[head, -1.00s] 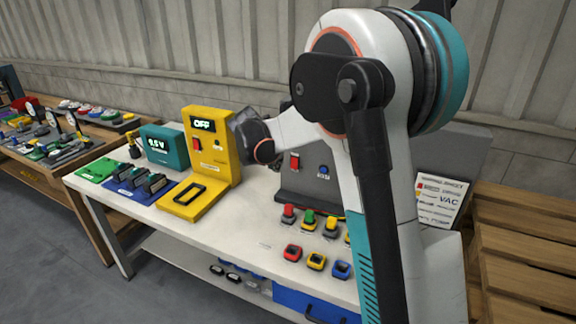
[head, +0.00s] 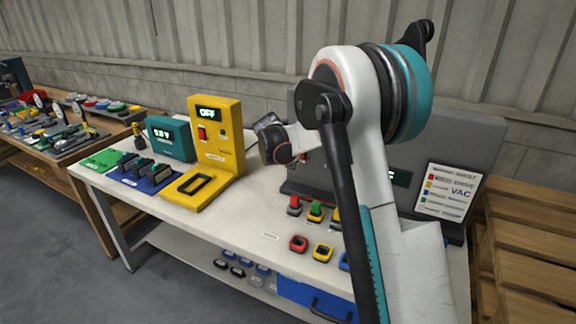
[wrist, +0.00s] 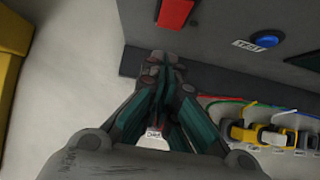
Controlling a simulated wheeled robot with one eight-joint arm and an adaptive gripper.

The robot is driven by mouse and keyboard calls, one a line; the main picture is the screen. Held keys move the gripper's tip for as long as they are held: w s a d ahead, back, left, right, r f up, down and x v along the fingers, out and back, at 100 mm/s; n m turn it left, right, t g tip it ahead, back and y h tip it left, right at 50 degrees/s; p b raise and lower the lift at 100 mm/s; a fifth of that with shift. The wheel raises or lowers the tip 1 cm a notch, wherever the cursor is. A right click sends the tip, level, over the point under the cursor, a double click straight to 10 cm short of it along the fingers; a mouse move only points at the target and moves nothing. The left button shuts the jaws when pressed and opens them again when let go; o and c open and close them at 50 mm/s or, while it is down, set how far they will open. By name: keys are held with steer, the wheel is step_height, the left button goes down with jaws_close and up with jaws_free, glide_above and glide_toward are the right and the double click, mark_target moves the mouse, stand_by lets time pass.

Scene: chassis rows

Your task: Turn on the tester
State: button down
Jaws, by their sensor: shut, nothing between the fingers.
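A yellow unit (head: 228,150) stands on the table with a display (head: 208,113) reading OFF and a red rocker switch (head: 201,133). Right of it is a grey panel unit (head: 480,150), largely hidden by my arm in the head view. In the wrist view its face carries a red switch (wrist: 175,11) and a blue button (wrist: 267,41). My gripper (wrist: 162,62) is shut and empty, its tips close in front of the grey unit below the red switch. Whether they touch it is unclear. In the head view my arm hides the fingers.
A teal meter box (head: 169,138), a green mat (head: 103,159) and a blue rack (head: 150,180) stand left on the white table (head: 225,225). Coloured connectors (head: 298,243) line the front. A printed card (head: 448,190) leans at right. Wooden pallets (head: 525,230) stand beyond.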

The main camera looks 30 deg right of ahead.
steer(key=shift+w+d+f+b, duration=0.1)
steer(key=shift+w+d+b, duration=0.15)
steer(key=shift+w+d, duration=0.35)
steer(key=shift+w+d+b, duration=0.2)
steer(key=shift+w+d, duration=0.15)
steer(key=shift+d, duration=0.3)
steer(key=shift+d, duration=0.1)
steer(key=shift+w+d+f+p, duration=0.15)
steer(key=shift+w+f+p, duration=0.05)
steer(key=shift+p, duration=0.1)
steer(key=shift+r, duration=0.1)
